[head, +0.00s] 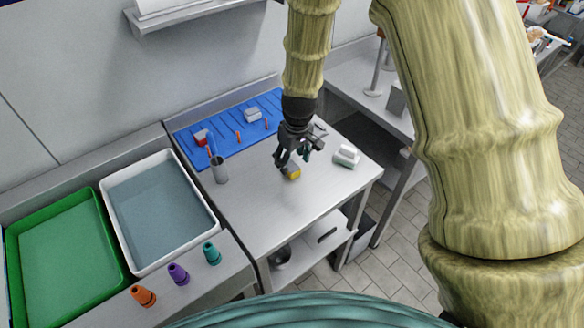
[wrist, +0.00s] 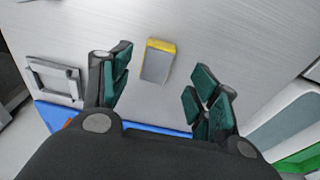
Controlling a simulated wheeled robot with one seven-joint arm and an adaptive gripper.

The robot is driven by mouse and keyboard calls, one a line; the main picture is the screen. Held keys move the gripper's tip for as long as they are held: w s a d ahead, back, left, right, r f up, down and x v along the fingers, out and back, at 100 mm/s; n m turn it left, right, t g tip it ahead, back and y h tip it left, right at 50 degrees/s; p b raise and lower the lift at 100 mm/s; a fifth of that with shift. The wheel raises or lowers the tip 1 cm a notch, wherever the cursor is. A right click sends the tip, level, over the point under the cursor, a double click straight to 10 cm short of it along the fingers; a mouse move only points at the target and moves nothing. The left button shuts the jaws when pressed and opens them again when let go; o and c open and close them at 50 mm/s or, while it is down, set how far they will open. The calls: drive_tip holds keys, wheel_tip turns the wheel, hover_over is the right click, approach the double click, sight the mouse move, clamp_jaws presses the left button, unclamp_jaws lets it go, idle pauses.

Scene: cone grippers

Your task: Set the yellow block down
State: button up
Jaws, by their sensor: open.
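The yellow block (head: 293,173) rests on the grey metal table (head: 262,207), just below my gripper in the head view. In the wrist view the block (wrist: 158,62) shows a grey face with a yellow edge at its far end. It lies between and beyond the fingertips, closer to the left finger, with a gap to each. My gripper (head: 298,160) is open and empty above the table; in the wrist view its two dark green fingers (wrist: 163,85) are spread wide.
A white and green block (head: 346,156) stands right of my gripper. Behind lies a blue mat (head: 228,146) with several small items. A metal cup (head: 219,170) stands left. A white tub (head: 160,210), a green tray (head: 65,260) and three cones (head: 178,274) are further left. The table's front is clear.

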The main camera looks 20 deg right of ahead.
sight(291, 165)
drive_tip(key=shift+w+f+p, duration=0.25)
drive_tip(key=shift+f+p, duration=0.2)
drive_tip(key=shift+f, duration=0.15)
drive_tip(key=shift+w+f+p, duration=0.25)
drive_tip(key=shift+f+p, duration=0.15)
drive_tip(key=shift+f, duration=0.2)
drive_tip(key=shift+w+f+p, duration=0.15)
drive_tip(key=shift+f+p, duration=0.2)
drive_tip(key=shift+f, duration=0.9)
drive_tip(key=c, duration=1.2)
drive_tip(key=shift+r, duration=0.1)
